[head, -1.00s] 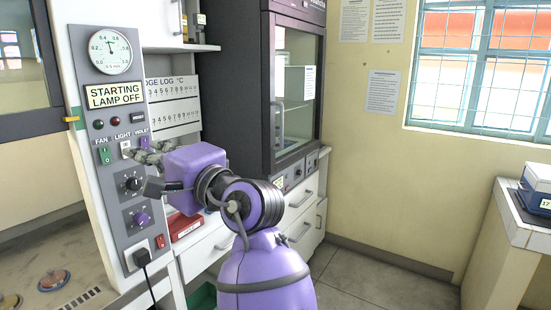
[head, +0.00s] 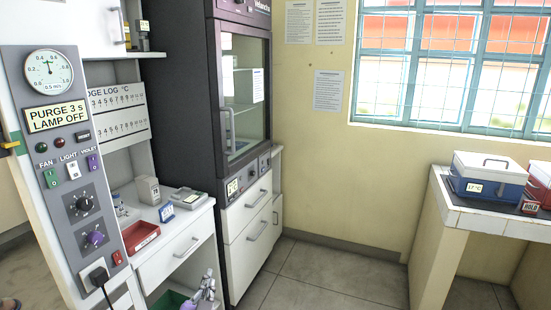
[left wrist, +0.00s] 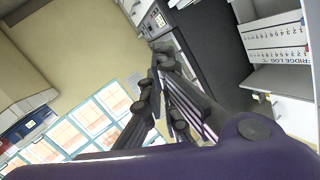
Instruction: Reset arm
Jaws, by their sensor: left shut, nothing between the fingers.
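The grey control panel (head: 70,160) stands at the left with a round gauge, fan, light and violet switches, and two knobs. Its display (head: 57,114) reads "PURGE 3 s LAMP OFF". My right gripper is in neither view.
A dark glass-doored cabinet (head: 190,100) stands beyond the white drawer bench (head: 175,255). A red tray (head: 140,237) lies on the bench. At right, a tiled counter (head: 450,194) holds a blue-and-white box (head: 487,180). The floor (head: 325,272) between is clear.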

